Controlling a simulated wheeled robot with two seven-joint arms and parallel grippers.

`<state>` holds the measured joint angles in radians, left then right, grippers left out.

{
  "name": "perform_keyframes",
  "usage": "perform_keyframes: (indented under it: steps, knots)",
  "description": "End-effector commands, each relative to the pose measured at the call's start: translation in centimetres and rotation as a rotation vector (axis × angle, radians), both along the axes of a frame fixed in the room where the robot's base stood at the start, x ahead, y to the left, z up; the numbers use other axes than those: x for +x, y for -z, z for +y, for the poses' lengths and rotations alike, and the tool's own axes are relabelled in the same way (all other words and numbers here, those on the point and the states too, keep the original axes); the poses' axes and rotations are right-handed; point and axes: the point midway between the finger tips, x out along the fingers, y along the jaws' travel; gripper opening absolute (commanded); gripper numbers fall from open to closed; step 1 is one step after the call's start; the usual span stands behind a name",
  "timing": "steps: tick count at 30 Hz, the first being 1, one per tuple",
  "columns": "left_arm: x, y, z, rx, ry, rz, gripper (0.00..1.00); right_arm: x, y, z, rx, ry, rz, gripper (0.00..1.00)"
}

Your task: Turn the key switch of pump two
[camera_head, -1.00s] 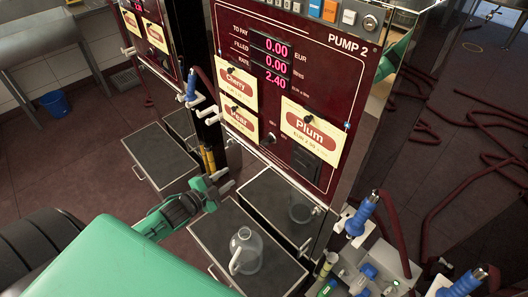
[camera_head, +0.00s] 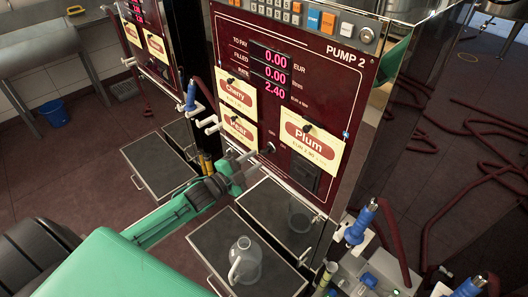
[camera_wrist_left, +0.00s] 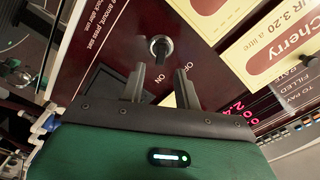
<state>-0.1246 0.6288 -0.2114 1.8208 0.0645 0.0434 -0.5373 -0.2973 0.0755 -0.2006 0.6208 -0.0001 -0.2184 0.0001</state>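Pump two (camera_head: 345,75) is a dark red panel with lit price displays. Its key switch (camera_head: 268,148) is a small round metal switch with a dark centre, low on the panel near the ON mark. It also shows in the left wrist view (camera_wrist_left: 160,47), just beyond the fingertips. My left gripper (camera_head: 237,167) is in front of the panel, below and left of the switch. In the left wrist view its two fingers (camera_wrist_left: 160,80) are apart with nothing between them, and the switch appears apart from them. My right gripper is not in view.
Cherry (camera_head: 238,93), Pear (camera_head: 240,130) and Plum (camera_head: 308,138) cards hang close around the switch. A clear jug (camera_head: 245,262) stands on the grey tray (camera_head: 210,240) below. Blue-handled nozzles (camera_head: 361,222) are at the right, with red hoses on the floor.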

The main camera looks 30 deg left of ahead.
Motion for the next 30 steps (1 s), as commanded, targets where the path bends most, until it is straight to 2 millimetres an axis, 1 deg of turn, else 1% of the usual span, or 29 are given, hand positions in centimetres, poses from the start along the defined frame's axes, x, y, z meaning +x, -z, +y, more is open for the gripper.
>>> perform_keyframes:
  steps: [1, 6, 12, 17, 24, 25, 29, 30]
  knots:
    - [0.8, -0.3, -0.3, -0.002, -0.001, -0.002, 0.33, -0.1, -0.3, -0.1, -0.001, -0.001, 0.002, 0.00]
    - [3.0, -0.2, -1.0, -0.002, 0.000, 0.000, 0.33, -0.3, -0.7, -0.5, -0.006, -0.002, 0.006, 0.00]
    - [4.6, -0.1, -1.6, -0.003, 0.000, 0.000, 0.33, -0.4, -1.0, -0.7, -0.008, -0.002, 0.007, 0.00]
    - [5.1, 0.0, -1.8, -0.002, 0.000, 0.001, 0.33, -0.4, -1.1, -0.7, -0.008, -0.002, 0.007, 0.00]
    - [5.1, 0.0, -1.8, -0.002, 0.000, 0.001, 0.33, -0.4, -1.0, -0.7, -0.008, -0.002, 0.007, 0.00]
    - [5.1, 0.0, -1.8, -0.002, 0.000, 0.001, 0.29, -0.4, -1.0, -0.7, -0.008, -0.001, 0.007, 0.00]
    - [5.1, 0.0, -1.8, -0.002, 0.000, 0.001, 0.03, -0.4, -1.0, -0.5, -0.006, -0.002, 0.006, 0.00]
    - [5.1, 0.0, -1.8, -0.002, 0.000, 0.001, 0.00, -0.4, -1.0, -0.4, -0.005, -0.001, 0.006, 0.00]
